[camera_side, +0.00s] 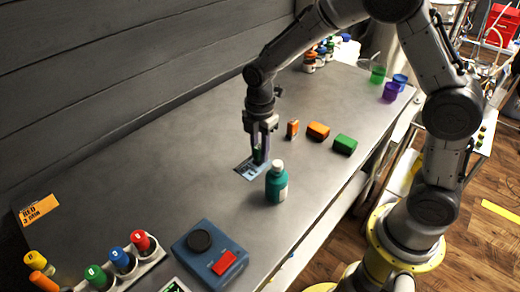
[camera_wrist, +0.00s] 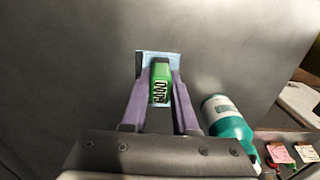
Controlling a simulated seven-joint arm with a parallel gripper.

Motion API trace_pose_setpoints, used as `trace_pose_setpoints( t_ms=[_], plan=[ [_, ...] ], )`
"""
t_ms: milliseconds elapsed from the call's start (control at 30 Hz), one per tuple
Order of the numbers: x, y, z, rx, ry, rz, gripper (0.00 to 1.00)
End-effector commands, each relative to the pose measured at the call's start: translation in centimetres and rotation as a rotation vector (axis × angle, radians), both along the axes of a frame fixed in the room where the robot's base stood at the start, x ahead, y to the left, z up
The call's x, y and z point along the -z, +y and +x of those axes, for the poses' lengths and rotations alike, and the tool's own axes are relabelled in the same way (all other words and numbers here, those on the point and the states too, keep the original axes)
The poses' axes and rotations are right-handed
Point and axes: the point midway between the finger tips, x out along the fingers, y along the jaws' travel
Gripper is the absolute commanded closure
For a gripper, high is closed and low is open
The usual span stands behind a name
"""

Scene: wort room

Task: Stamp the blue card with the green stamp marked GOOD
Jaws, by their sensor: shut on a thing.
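The green stamp (camera_wrist: 160,84) shows the word GOOD in the wrist view. My gripper (camera_wrist: 160,95) is shut on it, with a purple finger on each side. The light blue card (camera_wrist: 146,57) lies flat on the table behind the stamp, partly covered by it. In the side view my gripper (camera_side: 260,155) points down at the card (camera_side: 244,170), over its right part. The stamp is mostly hidden between the fingers there. I cannot tell whether the stamp touches the card.
A teal bottle (camera_side: 277,184) stands close in front of the card, right of my gripper in the wrist view (camera_wrist: 226,117). Orange (camera_side: 318,131) and green (camera_side: 345,144) blocks lie to the right. A blue device (camera_side: 210,256) with a red button sits at the front. The table left of the card is clear.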

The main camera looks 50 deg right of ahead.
Motion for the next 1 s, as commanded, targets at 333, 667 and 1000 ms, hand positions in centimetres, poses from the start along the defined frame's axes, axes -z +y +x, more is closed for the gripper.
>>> trace_pose_setpoints(
  t_ms=[333,667,1000],
  plan=[
    [-1.3,0.0,0.0,0.000,-0.001,0.000,1.00],
    [-3.7,0.0,0.1,0.000,-0.002,0.000,1.00],
    [-6.1,0.0,0.1,0.000,-0.002,0.000,1.00]
  ],
)
